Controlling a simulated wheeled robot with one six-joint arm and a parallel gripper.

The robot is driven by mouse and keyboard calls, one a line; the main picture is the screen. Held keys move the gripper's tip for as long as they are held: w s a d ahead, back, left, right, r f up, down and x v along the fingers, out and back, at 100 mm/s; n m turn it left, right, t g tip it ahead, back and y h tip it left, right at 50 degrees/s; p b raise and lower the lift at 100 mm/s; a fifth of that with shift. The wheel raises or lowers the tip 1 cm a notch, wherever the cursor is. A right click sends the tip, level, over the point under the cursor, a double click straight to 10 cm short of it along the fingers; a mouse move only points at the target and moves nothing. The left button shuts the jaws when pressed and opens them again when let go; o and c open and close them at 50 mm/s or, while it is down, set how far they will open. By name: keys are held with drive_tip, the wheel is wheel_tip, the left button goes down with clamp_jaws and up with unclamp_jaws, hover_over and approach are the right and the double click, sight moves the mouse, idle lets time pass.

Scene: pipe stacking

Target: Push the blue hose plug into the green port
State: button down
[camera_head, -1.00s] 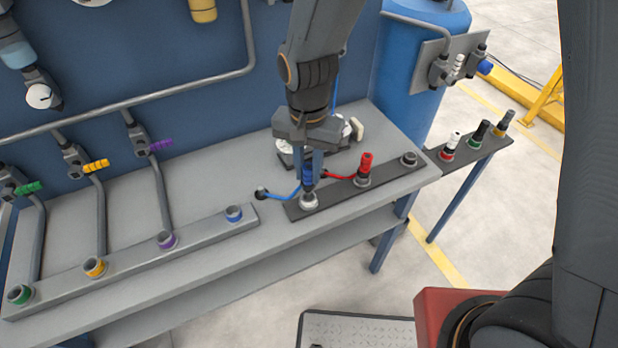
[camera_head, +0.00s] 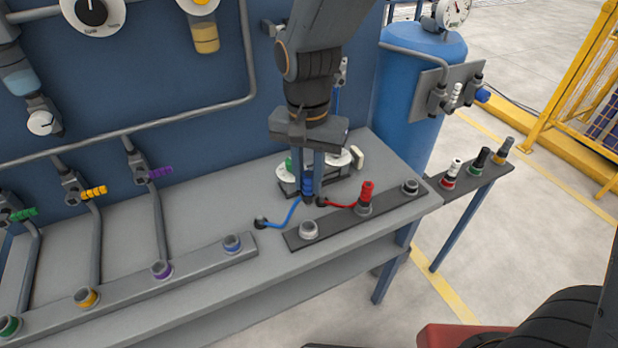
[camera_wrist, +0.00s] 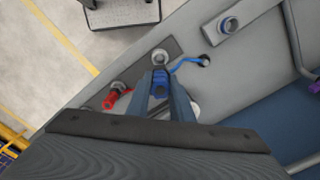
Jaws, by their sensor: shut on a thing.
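My gripper (camera_head: 309,184) is shut on the blue hose plug (camera_head: 307,187) and holds it above the bench, clear of the dark strip. The plug also shows between the fingers in the wrist view (camera_wrist: 159,87). Its blue hose (camera_head: 284,220) runs to a hole in the bench top. The green port (camera_head: 10,326) is the green-ringed socket at the left end of the long grey rail, far to the left of my gripper. It is not in the wrist view.
The grey rail (camera_head: 125,297) also has yellow, purple and blue ports. The dark strip (camera_head: 335,228) has an empty pale socket (camera_head: 308,230), a red plug (camera_head: 366,192) and another socket (camera_head: 409,187). Green, yellow and purple handles hang above the rail. The middle of the bench is clear.

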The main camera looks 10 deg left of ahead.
drive_tip(key=shift+r+p, duration=3.5)
drive_tip(key=shift+r, duration=0.45)
drive_tip(key=shift+d+f, duration=0.1)
drive_tip(key=shift+d, duration=0.05)
